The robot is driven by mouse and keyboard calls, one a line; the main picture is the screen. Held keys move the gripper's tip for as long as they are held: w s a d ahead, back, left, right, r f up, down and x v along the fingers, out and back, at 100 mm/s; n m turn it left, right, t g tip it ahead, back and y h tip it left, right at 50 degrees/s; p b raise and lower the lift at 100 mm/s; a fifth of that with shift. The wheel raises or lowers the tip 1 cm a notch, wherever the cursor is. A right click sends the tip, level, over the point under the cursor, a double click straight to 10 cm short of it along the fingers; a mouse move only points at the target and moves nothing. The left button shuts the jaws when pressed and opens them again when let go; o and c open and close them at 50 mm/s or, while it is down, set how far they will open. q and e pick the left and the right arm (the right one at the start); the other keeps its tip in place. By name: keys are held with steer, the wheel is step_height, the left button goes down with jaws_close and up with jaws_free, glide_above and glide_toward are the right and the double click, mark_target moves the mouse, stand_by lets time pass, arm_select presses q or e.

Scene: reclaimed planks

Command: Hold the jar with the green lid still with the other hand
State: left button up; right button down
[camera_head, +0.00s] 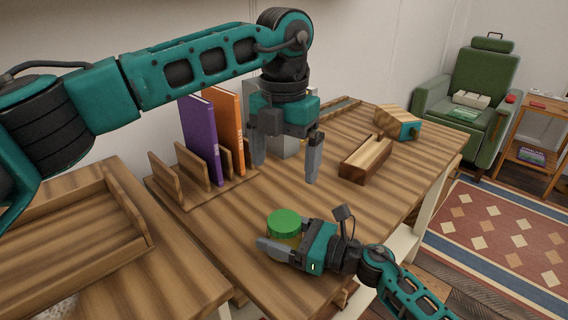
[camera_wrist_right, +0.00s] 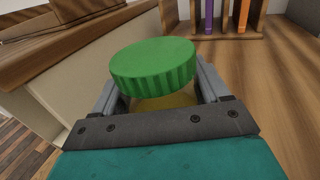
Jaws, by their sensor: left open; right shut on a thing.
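The jar with the green lid (camera_head: 284,224) stands upright on the wooden table near its front edge. My right gripper (camera_head: 281,247) is shut around the jar's body, below the lid. In the right wrist view the green lid (camera_wrist_right: 153,65) sits above and between the two fingers, with a strip of the yellowish body under it; the rest of the jar is hidden. My left gripper (camera_head: 286,170) is open and empty, pointing down above the table, behind the jar and apart from it.
A purple book (camera_head: 201,140) and an orange book (camera_head: 226,125) stand in a wooden rack (camera_head: 167,177) on the left. A wooden block-like holder (camera_head: 365,160) and a teal-ended wooden box (camera_head: 398,124) are at the right. Bare table lies around the jar.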

jaws_free()
steer(key=v, duration=1.3)
